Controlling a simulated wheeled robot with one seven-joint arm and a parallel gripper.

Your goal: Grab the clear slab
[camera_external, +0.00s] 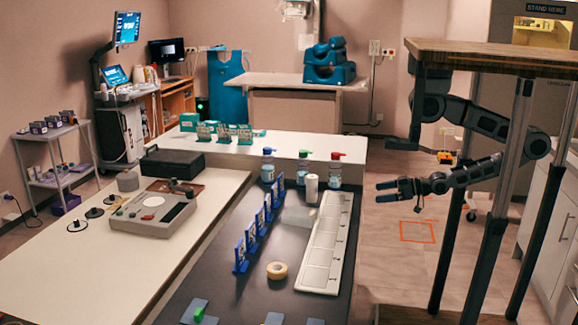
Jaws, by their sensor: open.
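A faint, see-through slab (297,217) appears to lie flat on the dark table top (215,288), just left of the long white tray (304,284). Its edges are hard to make out. My gripper (386,190) points left from the end of my arm, to the right of the tray and the table's right edge in the picture. It is open and empty, apart from the slab. The exact height of my gripper above the table cannot be told.
Blue upright holders (251,238) stand in a row left of the slab. A white cylinder (311,188) and capped bottles (335,170) stand behind it. A tape roll (277,270) lies nearer the front.

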